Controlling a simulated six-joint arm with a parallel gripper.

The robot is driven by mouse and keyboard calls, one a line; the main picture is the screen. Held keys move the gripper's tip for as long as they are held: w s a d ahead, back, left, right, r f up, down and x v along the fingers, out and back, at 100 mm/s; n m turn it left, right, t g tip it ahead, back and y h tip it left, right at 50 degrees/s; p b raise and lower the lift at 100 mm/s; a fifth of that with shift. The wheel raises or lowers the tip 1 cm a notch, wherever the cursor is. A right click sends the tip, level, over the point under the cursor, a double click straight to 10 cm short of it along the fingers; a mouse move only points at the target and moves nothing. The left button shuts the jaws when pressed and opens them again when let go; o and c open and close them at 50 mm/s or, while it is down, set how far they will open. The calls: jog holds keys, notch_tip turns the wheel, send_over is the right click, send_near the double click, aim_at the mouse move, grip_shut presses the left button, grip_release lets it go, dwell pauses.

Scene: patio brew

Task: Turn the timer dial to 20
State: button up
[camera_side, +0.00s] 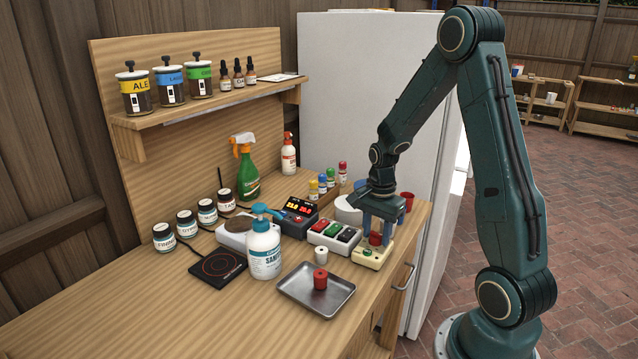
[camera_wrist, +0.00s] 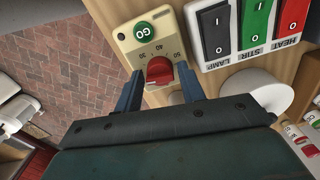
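The timer (camera_side: 370,257) is a cream box at the right front of the bench, with a red dial (camera_side: 375,239). In the wrist view the timer (camera_wrist: 128,42) shows a green GO button (camera_wrist: 144,29) and upside-down numbers including 30, 40 and 50 around the red dial (camera_wrist: 160,69). The 20 mark is not readable, and I cannot tell the dial's setting. My gripper (camera_wrist: 160,85) has its blue fingers either side of the dial, with gaps visible, so it is open. In the side view my gripper (camera_side: 377,228) points down over the timer.
A switch box (camera_side: 334,236) with black, green and red rockers stands close beside the timer. A white round item (camera_side: 347,211) and a red cup (camera_side: 407,201) are behind. A metal tray (camera_side: 335,302) with a red weight (camera_side: 320,279) lies in front.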

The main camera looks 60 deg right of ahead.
aim_at(376, 233)
notch_tip(376, 233, up, 14)
dwell(0.7)
jog(key=shift+f, duration=0.1)
jog(key=s+a+r+n+t, duration=0.2)
jog(key=s+a+n, duration=0.3)
jog(key=a+n, duration=0.5)
jog(key=s+a+r+n+t, duration=0.3)
jog(key=s+a+r+n, duration=0.2)
jog(key=a+n, duration=0.4)
jog(key=shift+s+a+r+n+t, duration=0.2)
jog(key=shift+s+a+n+t, duration=0.15)
jog(key=shift+s+a, duration=0.45)
jog(key=shift+w+a, duration=0.1)
